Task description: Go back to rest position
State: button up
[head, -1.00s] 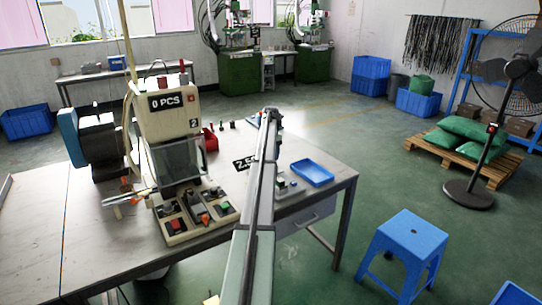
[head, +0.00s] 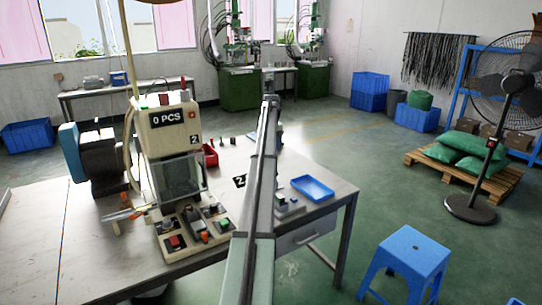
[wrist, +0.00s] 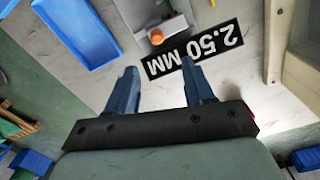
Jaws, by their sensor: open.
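My gripper (wrist: 160,88) shows in the wrist view with its two blue fingers apart and nothing between them. It hangs above the worktable (wrist: 100,87), near the black "2.50 MM" label (wrist: 193,50). In the head view my arm runs up the middle and hides the fingers. The moulding machine (head: 170,150) with its "0 PCS" display stands on the table to the left of my arm. A blue tray (head: 312,188) lies on the table to the right of my arm and also shows in the wrist view (wrist: 78,28).
A small grey fixture with an orange part (wrist: 157,37) sits beside the label. A red bin (head: 210,155) stands behind the machine. A blue stool (head: 405,255) stands on the floor at the right. A fan (head: 490,140) and pallet (head: 465,172) are farther off.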

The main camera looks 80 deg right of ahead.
jog(key=shift+r, duration=0.55)
